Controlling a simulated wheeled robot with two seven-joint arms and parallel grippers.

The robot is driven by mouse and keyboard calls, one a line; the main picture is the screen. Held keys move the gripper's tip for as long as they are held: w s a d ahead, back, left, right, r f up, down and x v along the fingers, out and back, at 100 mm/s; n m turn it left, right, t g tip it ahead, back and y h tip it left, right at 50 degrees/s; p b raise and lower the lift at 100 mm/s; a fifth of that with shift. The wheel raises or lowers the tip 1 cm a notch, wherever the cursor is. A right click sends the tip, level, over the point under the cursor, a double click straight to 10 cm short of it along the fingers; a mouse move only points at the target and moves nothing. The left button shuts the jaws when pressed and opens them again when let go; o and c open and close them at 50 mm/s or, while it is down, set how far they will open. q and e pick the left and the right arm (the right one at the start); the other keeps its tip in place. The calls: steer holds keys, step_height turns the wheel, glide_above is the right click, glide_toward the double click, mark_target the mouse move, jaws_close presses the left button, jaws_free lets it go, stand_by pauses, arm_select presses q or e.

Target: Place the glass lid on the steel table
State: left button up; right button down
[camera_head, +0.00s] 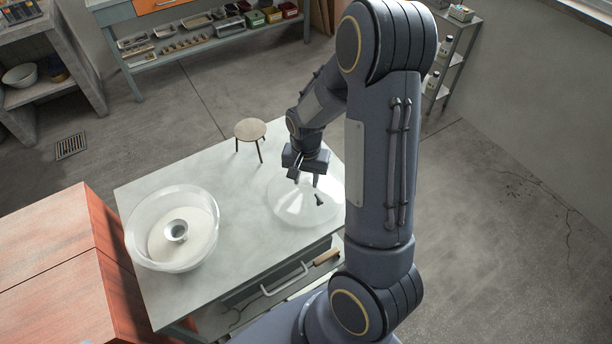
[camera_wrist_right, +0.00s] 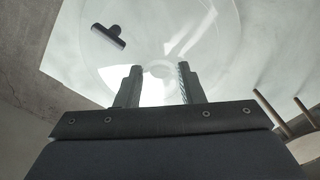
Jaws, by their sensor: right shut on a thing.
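The clear glass lid (camera_head: 290,210) is at the right part of the pale steel table (camera_head: 190,295), domed and see-through. My right gripper (camera_head: 305,178) is over its middle, shut on the lid's knob. In the right wrist view my right gripper's two fingers (camera_wrist_right: 160,85) stand either side of the round centre of the glass lid (camera_wrist_right: 215,35). I cannot tell whether the lid's rim touches the table. My left gripper is not in view.
A large glass bowl (camera_head: 136,238) with a small metal bowl (camera_head: 176,231) inside stands at the table's left. A small black clip-like thing (camera_head: 319,201) shows at the lid's area. A round stool (camera_head: 250,129) stands behind the table. An orange cabinet (camera_head: 45,240) is at the left.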

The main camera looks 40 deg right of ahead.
mark_target(306, 177)
steer(key=c, duration=1.4)
jaws_free()
steer(key=shift+f, duration=0.2)
steer(key=o, duration=0.5)
steer(key=shift+c, duration=0.2)
steer(key=shift+r, duration=0.1)
step_height(306, 177, up, 12)
steer(key=s+a+r+n+t+y, duration=0.2)
steer(key=s+a+r+n, duration=0.1)
steer(key=s+a, duration=0.3)
steer(key=s+a+r+n+t+y, duration=0.1)
steer(key=s+a+r+n+t, duration=0.2)
steer(key=s+a, duration=0.4)
steer(key=s+r+n, duration=0.1)
steer(key=s+n, duration=0.1)
steer(key=s, duration=0.1)
steer(key=shift+n+t+y, duration=0.3)
steer(key=shift+y, duration=0.1)
steer(key=shift+r, duration=0.1)
